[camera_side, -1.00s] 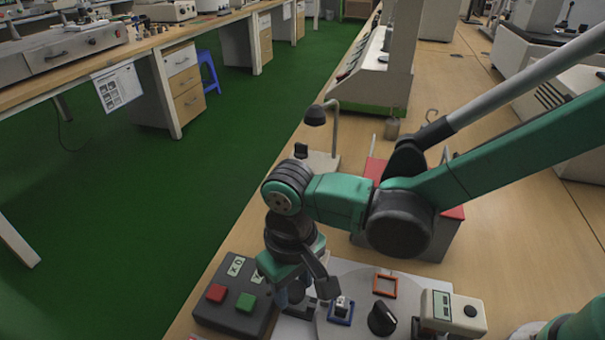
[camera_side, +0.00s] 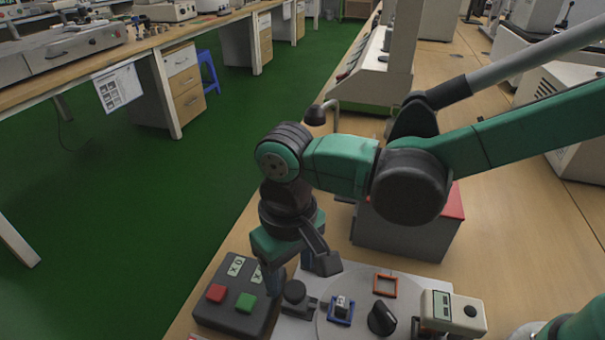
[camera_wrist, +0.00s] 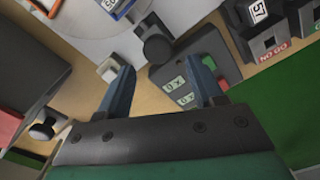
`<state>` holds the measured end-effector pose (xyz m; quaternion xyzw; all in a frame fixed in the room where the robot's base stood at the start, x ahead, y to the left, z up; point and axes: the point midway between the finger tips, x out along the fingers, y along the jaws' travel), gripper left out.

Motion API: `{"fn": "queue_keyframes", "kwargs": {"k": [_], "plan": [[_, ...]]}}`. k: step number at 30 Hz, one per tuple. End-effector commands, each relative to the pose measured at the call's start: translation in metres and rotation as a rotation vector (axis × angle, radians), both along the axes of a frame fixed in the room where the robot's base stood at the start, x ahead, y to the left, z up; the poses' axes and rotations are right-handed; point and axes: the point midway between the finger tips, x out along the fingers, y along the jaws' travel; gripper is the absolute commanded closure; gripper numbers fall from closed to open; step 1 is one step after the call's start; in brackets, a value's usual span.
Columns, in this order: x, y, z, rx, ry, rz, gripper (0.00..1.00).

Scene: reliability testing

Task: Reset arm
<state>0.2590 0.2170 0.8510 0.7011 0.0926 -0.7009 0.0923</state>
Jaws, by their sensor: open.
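My gripper (camera_side: 279,286) hangs downward over the right part of the black button box (camera_side: 215,318). Its two blue-grey fingers (camera_wrist: 162,74) are spread apart in the wrist view, with nothing held between them. The button box carries a red button (camera_side: 216,293), a green button (camera_side: 246,302) and pale labels. In the wrist view the box (camera_wrist: 232,70) lies beyond the right finger, which hides part of it. I cannot judge the exact height of the fingertips above the box.
A pale plate with a black-knobbed part (camera_side: 295,292), a blue frame (camera_side: 341,310), an orange frame (camera_side: 385,285) and a black dial (camera_side: 382,318) lies right of the box. A meter (camera_side: 452,313) stands farther right. A grey, red-topped box (camera_side: 405,240) stands behind.

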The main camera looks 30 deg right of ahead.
Motion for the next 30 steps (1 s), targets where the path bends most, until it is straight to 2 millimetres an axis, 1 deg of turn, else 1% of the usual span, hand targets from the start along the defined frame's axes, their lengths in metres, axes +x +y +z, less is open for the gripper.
{"fn": "queue_keyframes", "kwargs": {"k": [1, 4, 13, 15, 17, 20, 23, 24, 26, 27, 30], "plan": [[0.0, 0.0, 0.005, 0.0, 0.0, 0.0, 0.39], [0.0, 0.0, 0.01, 0.0, 0.0, 0.0, 0.39], [0.0, 0.0, 0.012, 0.0, 0.0, 0.0, 0.39], [0.001, -0.004, 0.013, 0.005, -0.006, -0.005, 0.39], [0.004, -0.012, 0.017, 0.016, -0.021, -0.016, 0.39], [0.011, -0.037, 0.03, 0.051, -0.073, -0.048, 0.39], [0.018, -0.075, 0.045, 0.093, -0.162, -0.093, 0.39], [0.019, -0.091, 0.05, 0.107, -0.204, -0.112, 0.39], [0.019, -0.115, 0.056, 0.12, -0.271, -0.138, 0.39], [0.018, -0.131, 0.059, 0.126, -0.316, -0.156, 0.39], [0.012, -0.165, 0.064, 0.126, -0.423, -0.195, 0.39]]}}
